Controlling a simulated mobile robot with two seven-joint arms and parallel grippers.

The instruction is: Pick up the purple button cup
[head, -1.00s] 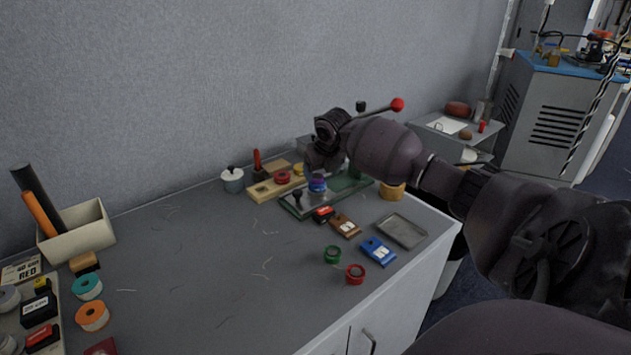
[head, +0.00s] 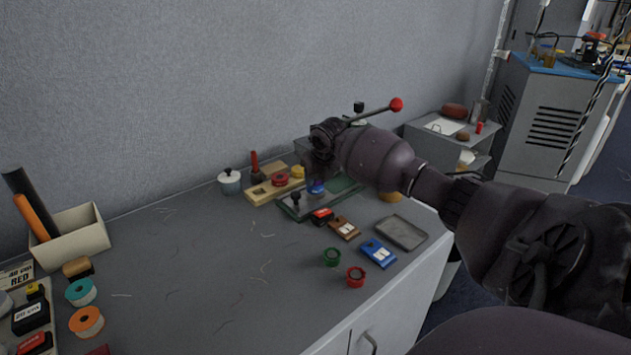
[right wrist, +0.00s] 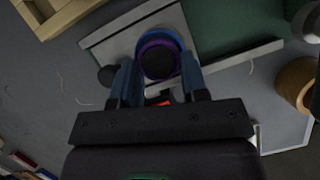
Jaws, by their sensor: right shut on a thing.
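My left gripper is not in view.
A red box, a brown box and a blue box (head: 378,253) lie in front. Green and red rings (head: 355,277) lie nearer.

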